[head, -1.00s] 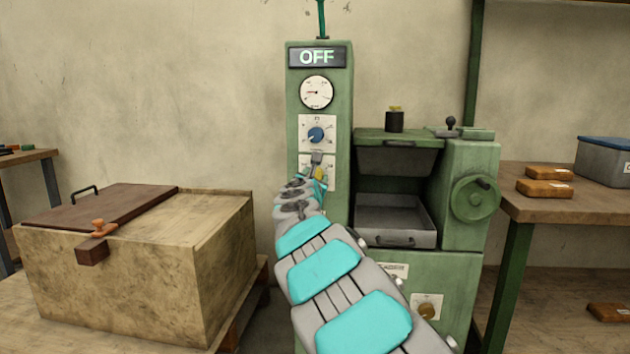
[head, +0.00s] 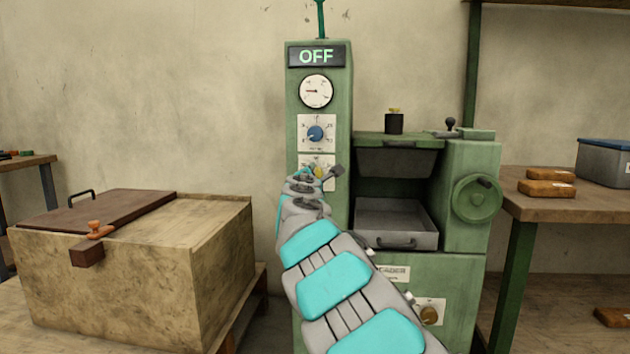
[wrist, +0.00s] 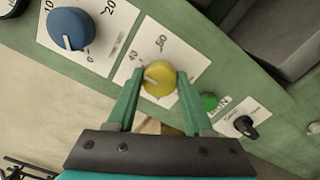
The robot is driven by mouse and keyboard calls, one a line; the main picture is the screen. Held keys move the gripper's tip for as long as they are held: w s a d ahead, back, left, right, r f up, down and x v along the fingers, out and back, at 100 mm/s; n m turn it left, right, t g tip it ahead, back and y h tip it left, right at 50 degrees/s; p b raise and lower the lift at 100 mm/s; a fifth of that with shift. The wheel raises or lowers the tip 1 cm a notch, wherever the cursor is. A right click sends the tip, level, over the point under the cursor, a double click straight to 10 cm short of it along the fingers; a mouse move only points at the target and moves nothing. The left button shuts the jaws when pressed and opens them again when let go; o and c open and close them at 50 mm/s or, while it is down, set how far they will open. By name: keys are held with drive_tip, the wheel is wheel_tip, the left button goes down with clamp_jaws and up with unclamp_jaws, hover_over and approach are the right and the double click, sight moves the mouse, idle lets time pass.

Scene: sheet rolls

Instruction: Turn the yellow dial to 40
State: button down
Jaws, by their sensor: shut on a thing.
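The yellow dial (wrist: 159,80) sits on a white scale plate on the green panel in the wrist view. The labels 40 and 50 show beside it. Its pale pointer mark is on its left part, towards the 40 side; I cannot read the exact setting. My gripper (wrist: 159,76) has its two green fingers shut on the dial, one on each side. In the head view my wrist covers most of the dial and its plate.
A blue dial (head: 315,133) sits above on the same panel, under a gauge (head: 316,91) and an OFF display (head: 316,56). In the wrist view a green button (wrist: 209,102) and a black switch (wrist: 245,126) are close to the right finger.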

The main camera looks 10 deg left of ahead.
idle(0.3)
drive_tip(key=shift+c, duration=1.4)
unclamp_jaws()
drive_tip(key=shift+s, duration=0.1)
drive_tip(key=s, duration=0.7)
drive_tip(key=shift+s+b, duration=0.3)
drive_tip(key=shift+b, duration=0.15)
drive_tip(key=shift+a, duration=0.1)
